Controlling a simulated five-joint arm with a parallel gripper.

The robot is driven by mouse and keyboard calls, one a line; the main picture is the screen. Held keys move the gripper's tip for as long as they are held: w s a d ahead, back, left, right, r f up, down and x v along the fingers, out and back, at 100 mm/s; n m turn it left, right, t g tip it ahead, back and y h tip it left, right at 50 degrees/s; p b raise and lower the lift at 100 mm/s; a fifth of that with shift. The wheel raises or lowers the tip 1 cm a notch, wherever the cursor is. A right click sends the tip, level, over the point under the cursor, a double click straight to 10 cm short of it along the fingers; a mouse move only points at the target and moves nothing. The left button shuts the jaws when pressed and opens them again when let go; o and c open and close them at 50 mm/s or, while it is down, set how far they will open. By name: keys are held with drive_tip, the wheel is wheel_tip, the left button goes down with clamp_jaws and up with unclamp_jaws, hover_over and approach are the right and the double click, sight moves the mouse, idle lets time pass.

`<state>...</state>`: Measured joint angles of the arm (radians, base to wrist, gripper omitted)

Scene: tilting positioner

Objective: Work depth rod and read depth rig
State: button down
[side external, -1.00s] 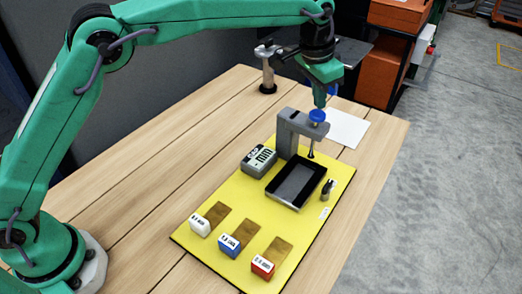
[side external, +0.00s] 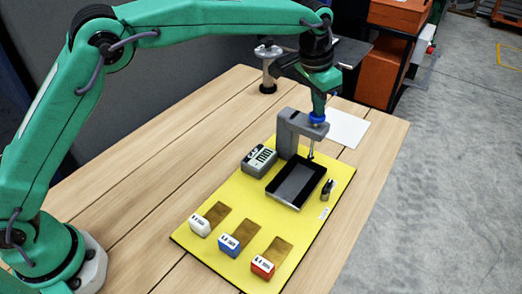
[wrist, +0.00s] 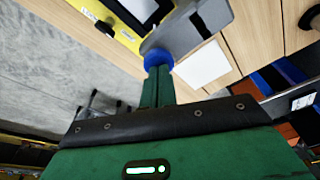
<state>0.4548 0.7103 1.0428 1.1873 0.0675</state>
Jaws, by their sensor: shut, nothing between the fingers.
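The depth rig is a grey bracket (side external: 288,132) on the yellow board (side external: 208,252), with a blue knob (side external: 318,118) on top and a thin rod (side external: 311,149) below its arm. My gripper (side external: 318,110) is shut, pointing down, its fingertips at the top of the blue knob. In the wrist view my fingers (wrist: 157,80) meet the blue knob (wrist: 158,60); the fingertips partly cover it. A grey readout box (side external: 259,160) stands left of the black tray (side external: 297,184); its digits are too small to read. The rod's lower end is over the tray's back edge.
White (side external: 200,226), blue (side external: 229,245) and red (side external: 262,267) labelled blocks stand at the board's front, beside brown patches. A small dark peg (side external: 327,188) stands right of the tray. A white sheet (side external: 347,128) lies behind. The wooden table's left side is clear.

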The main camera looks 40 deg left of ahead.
drive_tip(key=shift+f, duration=0.7)
drive_tip(key=shift+r, duration=3.75)
drive_tip(key=shift+a+r, duration=0.1)
